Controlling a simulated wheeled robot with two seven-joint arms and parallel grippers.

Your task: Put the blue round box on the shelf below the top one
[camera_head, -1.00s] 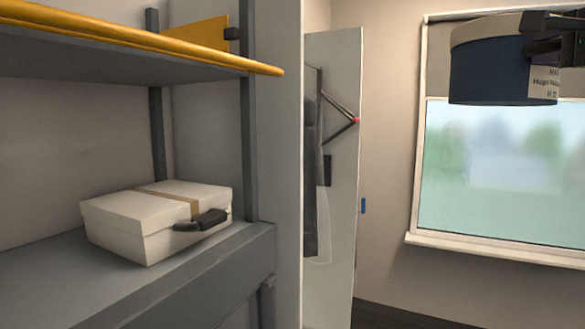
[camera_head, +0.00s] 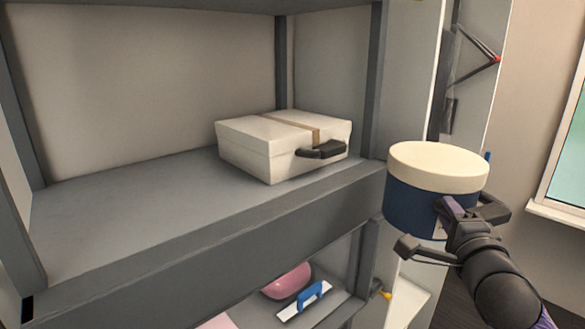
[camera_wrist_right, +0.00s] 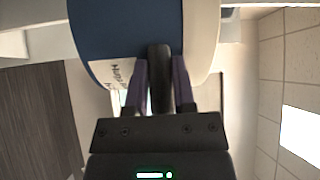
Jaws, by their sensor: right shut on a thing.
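The blue round box (camera_head: 412,207) has a cream lid and is upright in the head view, in front of the shelf unit's right end. My right gripper (camera_head: 462,207) is shut on its near side and holds it in the air. In the right wrist view the box (camera_wrist_right: 110,35) shows close up with printed writing on its side, and the gripper's fingers (camera_wrist_right: 160,85) are against it. The shelf (camera_head: 110,215) below the top one is grey and lies left of the box. My left gripper is not in view.
A white box (camera_head: 260,145) with a tan strap and dark handle stands on the shelf's right part. The shelf's left part is bare. A grey upright (camera_head: 372,80) stands at the right end.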

